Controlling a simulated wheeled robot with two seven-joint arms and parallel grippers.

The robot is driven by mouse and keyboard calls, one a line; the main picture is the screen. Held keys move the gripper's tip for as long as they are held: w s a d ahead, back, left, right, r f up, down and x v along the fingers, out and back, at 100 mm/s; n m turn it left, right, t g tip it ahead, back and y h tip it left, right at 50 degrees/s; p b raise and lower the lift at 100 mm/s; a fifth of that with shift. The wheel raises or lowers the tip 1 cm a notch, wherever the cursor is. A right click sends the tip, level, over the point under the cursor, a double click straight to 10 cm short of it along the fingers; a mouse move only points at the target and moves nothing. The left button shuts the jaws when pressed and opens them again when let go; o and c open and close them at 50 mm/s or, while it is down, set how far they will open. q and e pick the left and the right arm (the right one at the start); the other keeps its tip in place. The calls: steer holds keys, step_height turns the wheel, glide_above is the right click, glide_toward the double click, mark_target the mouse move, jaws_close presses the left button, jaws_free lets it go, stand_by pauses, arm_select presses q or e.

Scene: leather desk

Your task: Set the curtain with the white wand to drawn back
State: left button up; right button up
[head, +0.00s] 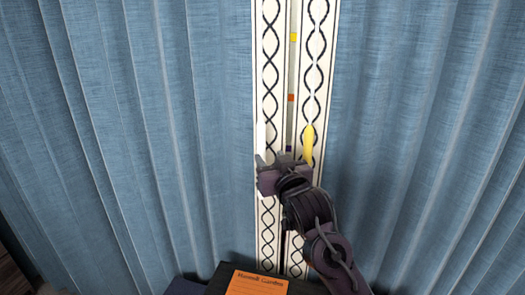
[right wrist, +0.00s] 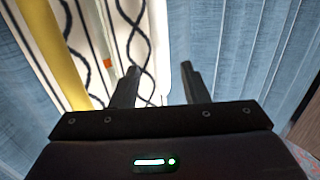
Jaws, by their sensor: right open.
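Two blue curtains with patterned white edge bands hang almost edge to edge, with a narrow gap between them. The left curtain (head: 150,130) has the white wand (head: 261,135) hanging at its inner edge. The right curtain (head: 420,130) has a yellow wand (head: 308,145) at its edge. My right gripper (head: 265,160) is at the lower part of the white wand, which it partly hides. In the right wrist view, the white wand (right wrist: 161,50) shows between the two spread fingers of the gripper (right wrist: 158,74). My left gripper is not in view.
The yellow wand (right wrist: 48,50) is close beside the gripper, at left in the right wrist view. A dark object with an orange label (head: 256,284) stands below, at the bottom of the head view. Small yellow and orange patches show in the gap.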

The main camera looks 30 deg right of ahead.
mark_target(263, 144)
steer(key=p+x, duration=0.1)
steer(key=x, duration=0.3)
steer(key=r+p+x, duration=0.1)
steer(key=x, duration=0.2)
steer(key=shift+p, duration=0.35)
steer(key=shift+w+f, duration=0.1)
steer(key=shift+w, duration=0.4)
jaws_close()
